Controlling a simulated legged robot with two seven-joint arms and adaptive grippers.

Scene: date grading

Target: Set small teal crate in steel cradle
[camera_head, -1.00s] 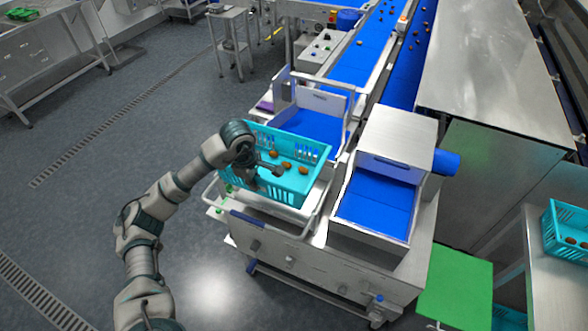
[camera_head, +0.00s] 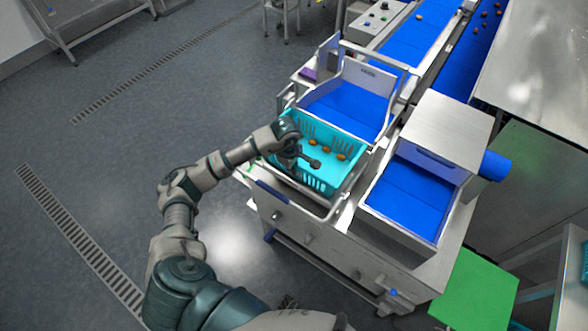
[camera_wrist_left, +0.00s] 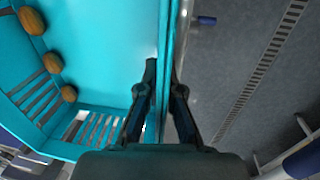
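The small teal crate (camera_head: 348,183), with slotted walls and several brown dates in it, sits at the steel cradle (camera_head: 335,214) on the front left of the machine. It looks nearly level inside the cradle's rails; whether its base rests fully is hidden. My left gripper (camera_head: 290,160) is at the crate's left side. In the left wrist view the gripper's fingers (camera_wrist_left: 163,95) lie on either side of the crate's wall (camera_wrist_left: 164,40) and look closed on it. Dates (camera_wrist_left: 32,20) show inside there. My right gripper is out of view.
A blue-lined bay (camera_head: 345,108) lies behind the crate, and a steel box with a blue chute (camera_head: 412,195) stands to its right. A green panel (camera_head: 475,290) is at lower right. Open grey floor (camera_head: 120,150) lies to the left.

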